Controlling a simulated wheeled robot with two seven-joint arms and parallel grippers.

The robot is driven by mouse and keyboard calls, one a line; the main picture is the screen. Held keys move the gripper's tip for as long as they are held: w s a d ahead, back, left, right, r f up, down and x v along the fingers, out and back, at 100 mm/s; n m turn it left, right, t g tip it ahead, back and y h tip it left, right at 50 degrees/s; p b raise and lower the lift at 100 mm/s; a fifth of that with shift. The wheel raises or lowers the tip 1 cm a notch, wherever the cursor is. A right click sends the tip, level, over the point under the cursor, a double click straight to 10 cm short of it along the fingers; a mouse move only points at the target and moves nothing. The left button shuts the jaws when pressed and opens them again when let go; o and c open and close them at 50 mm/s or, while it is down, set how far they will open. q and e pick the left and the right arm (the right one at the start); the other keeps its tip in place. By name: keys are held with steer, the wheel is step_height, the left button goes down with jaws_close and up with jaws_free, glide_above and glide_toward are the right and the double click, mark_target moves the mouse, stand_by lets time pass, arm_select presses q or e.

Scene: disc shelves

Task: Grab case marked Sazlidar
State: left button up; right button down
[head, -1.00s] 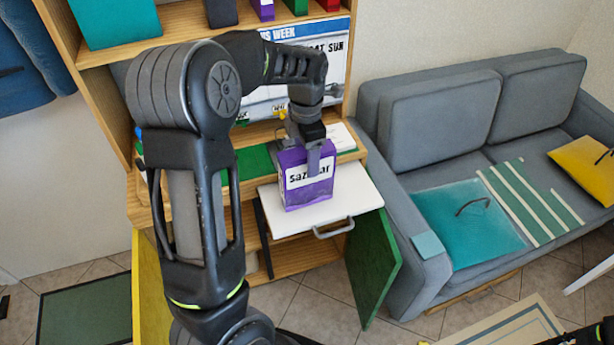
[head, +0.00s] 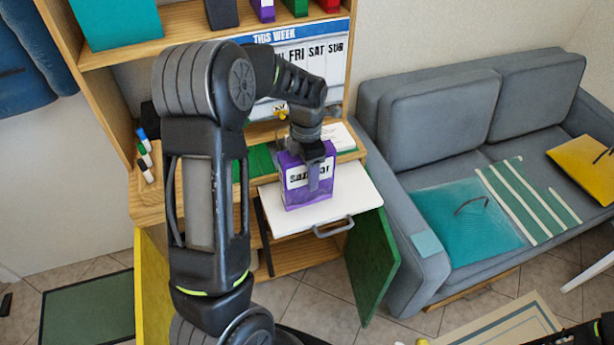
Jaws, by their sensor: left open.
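The purple case (head: 308,196) stands upright on the white pull-out tray (head: 353,197). Its white label reads "Saz…ar", with the middle letters hidden behind a finger of my gripper. My left gripper (head: 312,172) points down at the top of the case, with one finger in front of the label. The jaws are open around the upper part of the case. The far finger is hidden, so I cannot tell whether either finger touches it. My right gripper is not clearly shown; only a dark bit of my own body shows at the lower right corner.
The tray has a grey handle (head: 333,228), and an open green door (head: 372,262) hangs below right. A whiteboard (head: 318,62) stands behind. A grey sofa (head: 440,125) is at right.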

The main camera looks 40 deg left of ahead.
arm_select(q)
steer(key=shift+c, duration=0.4)
jaws_close()
